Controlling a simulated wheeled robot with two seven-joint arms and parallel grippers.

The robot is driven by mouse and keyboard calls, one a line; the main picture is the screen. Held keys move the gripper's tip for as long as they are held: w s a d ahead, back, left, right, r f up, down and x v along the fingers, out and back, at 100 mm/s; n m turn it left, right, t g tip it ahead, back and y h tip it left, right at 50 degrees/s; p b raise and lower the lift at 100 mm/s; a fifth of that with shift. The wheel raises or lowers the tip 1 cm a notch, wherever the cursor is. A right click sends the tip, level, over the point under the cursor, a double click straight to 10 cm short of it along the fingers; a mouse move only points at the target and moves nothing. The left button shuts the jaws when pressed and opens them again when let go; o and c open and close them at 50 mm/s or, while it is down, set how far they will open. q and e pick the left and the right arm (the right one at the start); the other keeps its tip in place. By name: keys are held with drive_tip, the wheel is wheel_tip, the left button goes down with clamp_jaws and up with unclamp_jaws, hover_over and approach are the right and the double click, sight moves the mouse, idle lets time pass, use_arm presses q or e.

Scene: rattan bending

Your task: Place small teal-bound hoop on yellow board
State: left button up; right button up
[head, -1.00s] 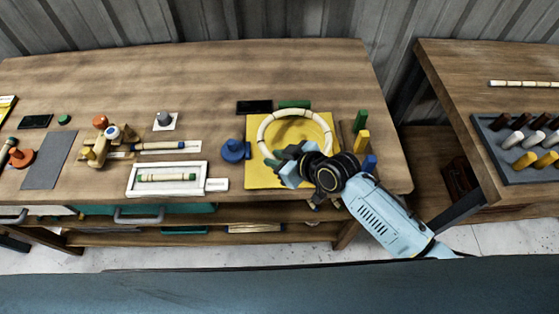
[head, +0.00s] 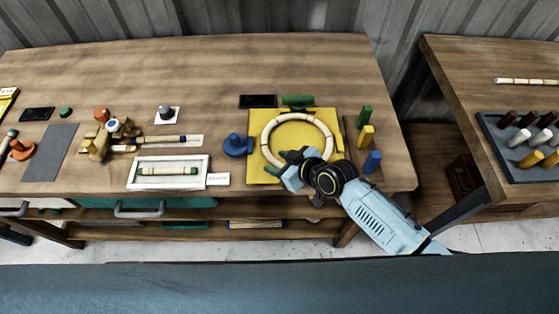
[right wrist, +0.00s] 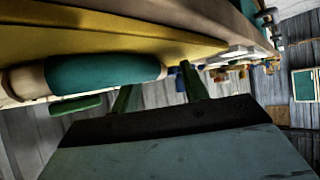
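The small hoop (head: 328,128), pale rattan with narrow dark bands, lies on the yellow board (head: 257,120), apparently flat. My right gripper (head: 290,157) is at the hoop's near-left side and hides part of it. In the right wrist view the hoop's teal binding (right wrist: 105,73) shows large at the left, above the yellow board (right wrist: 110,42). The green fingers of the right gripper (right wrist: 160,92) stand apart, close to the binding; they look open, and contact is unclear. My left gripper is not in view.
A blue knobbed piece (head: 236,146) stands left of the board, a green piece (head: 298,101) at its far edge. Green, yellow (head: 366,136) and blue pegs stand to its right. A white tray (head: 134,180) lies further left. The rear tabletop is clear.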

drive_tip(key=shift+r, duration=0.1)
drive_tip(key=shift+d+r, duration=0.15)
drive_tip(key=p+v, duration=0.1)
drive_tip(key=v, duration=1)
drive_tip(key=shift+s+d+r+p, duration=0.2)
drive_tip(key=shift+s+p, duration=0.1)
idle(0.4)
